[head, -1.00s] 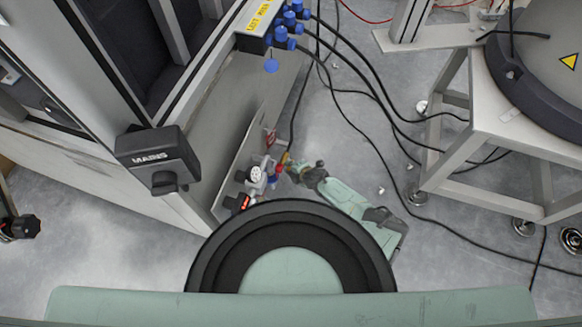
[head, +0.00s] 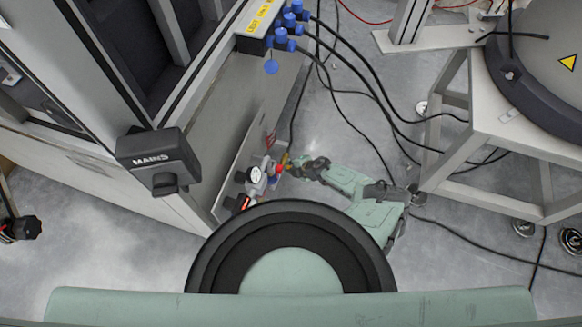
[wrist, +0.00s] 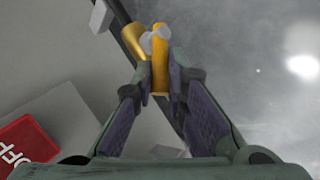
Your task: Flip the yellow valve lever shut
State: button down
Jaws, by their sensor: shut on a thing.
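The yellow valve lever (wrist: 160,62) stands upright in the wrist view, with a grey bolt head at its top. The fingertips of my gripper (wrist: 159,88) are closed on either side of the lever's lower part. A brass-coloured pipe piece (wrist: 134,40) lies beside the lever on the left. In the head view the yellow lever (head: 285,159) is a tiny patch by the cabinet's lower side panel, with my gripper (head: 291,162) at it. Its exact angle is too small to tell there.
A red OFF label (wrist: 28,140) is on the panel at left in the wrist view. Several blue connectors (head: 283,33) with black cables sit above on the cabinet. A black MAINS switch (head: 158,158) juts out.

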jog(key=w+g+b, duration=0.1)
jog(key=g+b, duration=0.1)
jog(key=b, duration=0.1)
jog(key=w+m+g+y+b, duration=0.1)
jog(key=g+b, duration=0.1)
jog(key=b, duration=0.2)
jog(key=w+d+m+g+b, duration=0.1)
jog(key=g+b, duration=0.1)
jog(key=b, duration=0.1)
jog(key=shift+r+y, duration=0.15)
jog(key=shift+y, duration=0.25)
jog(key=g+b, duration=0.1)
jog(key=b, duration=0.1)
jog(key=w+m+g+y+b, duration=0.1)
jog(key=b, duration=0.2)
jog(key=shift+d+r, duration=0.1)
jog(key=shift+r, duration=0.25)
jog(key=shift+r+b, duration=0.1)
jog(key=shift+b, duration=0.4)
jog(key=shift+r, duration=0.1)
jog(key=c, duration=1.6)
grip_release()
jog(key=shift+d+r, duration=0.1)
